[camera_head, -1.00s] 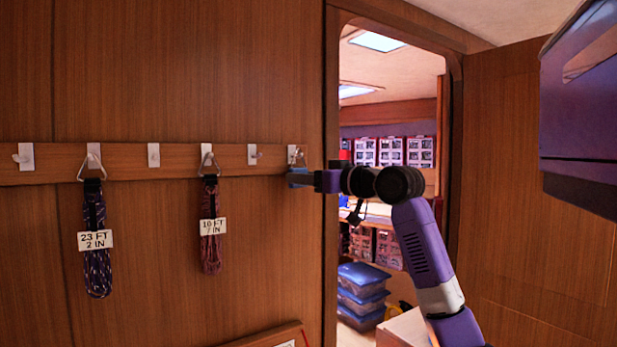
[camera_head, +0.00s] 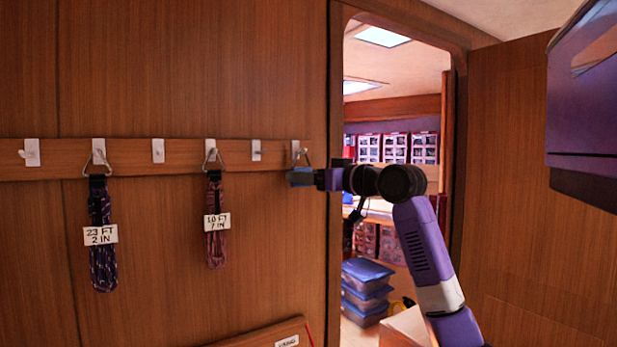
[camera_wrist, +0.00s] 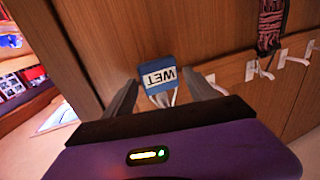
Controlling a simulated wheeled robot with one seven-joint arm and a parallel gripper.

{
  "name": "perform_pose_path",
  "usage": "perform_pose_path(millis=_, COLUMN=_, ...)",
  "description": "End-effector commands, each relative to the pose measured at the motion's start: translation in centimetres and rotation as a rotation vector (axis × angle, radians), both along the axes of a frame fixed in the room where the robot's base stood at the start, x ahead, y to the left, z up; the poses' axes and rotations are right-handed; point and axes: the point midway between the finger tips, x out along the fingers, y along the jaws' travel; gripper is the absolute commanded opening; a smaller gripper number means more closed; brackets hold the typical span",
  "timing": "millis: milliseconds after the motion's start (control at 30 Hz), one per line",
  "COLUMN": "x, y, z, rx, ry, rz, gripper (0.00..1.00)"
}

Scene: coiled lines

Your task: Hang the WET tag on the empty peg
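The blue WET tag (camera_wrist: 157,78) has a white label, which reads upside down in the wrist view. My gripper (camera_wrist: 161,79) has one finger at each side edge of the tag and appears shut on it. In the head view my gripper (camera_head: 314,178) is at the right end of the peg rail, with the blue tag (camera_head: 299,177) at its tip. A metal triangular ring above the tag shows at the rightmost peg (camera_head: 296,151). I cannot tell whether the ring is over that peg or just in front of it.
On the wooden rail (camera_head: 130,154), two labelled coiled lines hang from triangular rings, the 23 FT one (camera_head: 102,265) and the 10 FT one (camera_head: 216,250). Bare pegs stand between and beside them. A doorway with stacked blue bins (camera_head: 365,290) is right of the rail.

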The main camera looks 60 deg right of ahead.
Motion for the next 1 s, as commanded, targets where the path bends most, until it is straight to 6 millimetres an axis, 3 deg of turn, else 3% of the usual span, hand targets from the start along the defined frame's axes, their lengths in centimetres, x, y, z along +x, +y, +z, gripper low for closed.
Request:
perform_pose_path(millis=367, x=-0.2, y=0.0, z=0.0, rx=0.0, ry=0.0, rz=0.0, gripper=0.76)
perform_pose_path(millis=800, x=-6.1, y=1.8, z=-0.1, rx=-0.002, ry=-0.002, rz=-0.001, gripper=0.76)
perform_pose_path(millis=1000, x=-7.4, y=2.2, z=-0.1, rx=0.001, ry=0.0, rz=0.0, gripper=0.76)
